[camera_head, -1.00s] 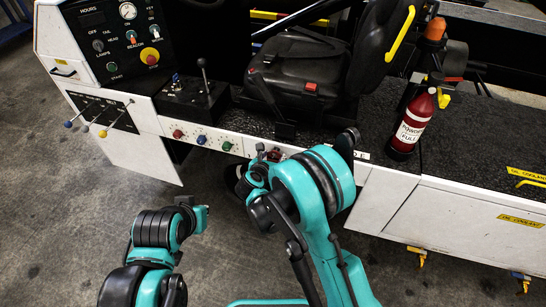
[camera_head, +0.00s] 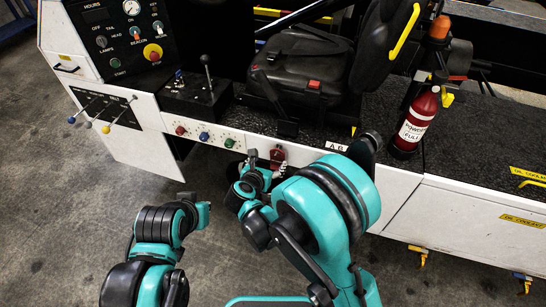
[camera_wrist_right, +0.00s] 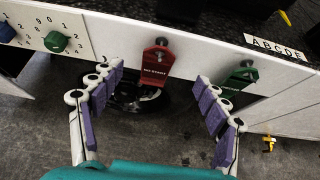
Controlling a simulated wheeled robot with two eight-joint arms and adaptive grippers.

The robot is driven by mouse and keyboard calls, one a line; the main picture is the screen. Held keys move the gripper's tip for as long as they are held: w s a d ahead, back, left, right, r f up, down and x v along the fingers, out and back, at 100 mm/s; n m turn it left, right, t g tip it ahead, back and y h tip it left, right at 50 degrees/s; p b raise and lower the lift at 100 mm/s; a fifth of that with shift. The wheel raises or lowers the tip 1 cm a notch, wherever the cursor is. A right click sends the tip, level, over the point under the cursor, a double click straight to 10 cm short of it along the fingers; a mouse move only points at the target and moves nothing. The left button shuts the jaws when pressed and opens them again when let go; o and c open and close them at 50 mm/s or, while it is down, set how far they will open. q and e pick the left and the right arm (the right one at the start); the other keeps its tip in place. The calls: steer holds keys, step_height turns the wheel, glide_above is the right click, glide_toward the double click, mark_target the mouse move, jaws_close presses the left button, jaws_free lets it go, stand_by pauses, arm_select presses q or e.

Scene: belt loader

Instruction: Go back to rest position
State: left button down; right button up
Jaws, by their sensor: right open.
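My right gripper (camera_head: 262,160) is in front of the loader's white side panel, close to the red tag (camera_head: 277,158), and partly hidden by my own arm. In the right wrist view its two fingers with purple pads are spread wide, with nothing between them (camera_wrist_right: 158,82). The red tag (camera_wrist_right: 157,62) hangs on the panel beyond the fingers, apart from them. A green tag (camera_wrist_right: 238,78) hangs to its right, behind the right finger. My left arm is bent at the lower left of the head view; its gripper does not show.
The panel carries red, blue and green knobs (camera_head: 204,136). Levers with coloured balls (camera_head: 105,128) stick out at the left. A seat (camera_head: 305,75) and a red extinguisher (camera_head: 415,122) are on the loader. Bare floor (camera_head: 60,220) lies at the left.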

steer(key=shift+v, duration=1.75)
steer(key=w+d+r+n+t+y, duration=0.2)
steer(key=r+n+t+y, duration=0.15)
steer(key=r+n, duration=0.65)
steer(key=w+d+r+n+t+y, duration=0.15)
steer(key=r+n+t+y, duration=0.35)
steer(key=r, duration=1)
steer(key=s+d+f+n+g+h, duration=0.2)
steer(key=s+d+f+n+g, duration=0.4)
steer(key=s+n, duration=0.5)
steer(key=s+d+f+n+g+h, duration=0.2)
steer(key=s+d+f+n+g, duration=0.5)
steer(key=s+d+f+n, duration=0.3)
steer(key=s+d+n, duration=0.1)
steer(key=s+n, duration=0.1)
steer(key=n, duration=0.1)
steer(key=shift+f+n+h, duration=0.25)
steer(key=shift+n+h, duration=0.05)
steer(key=shift+h, duration=0.05)
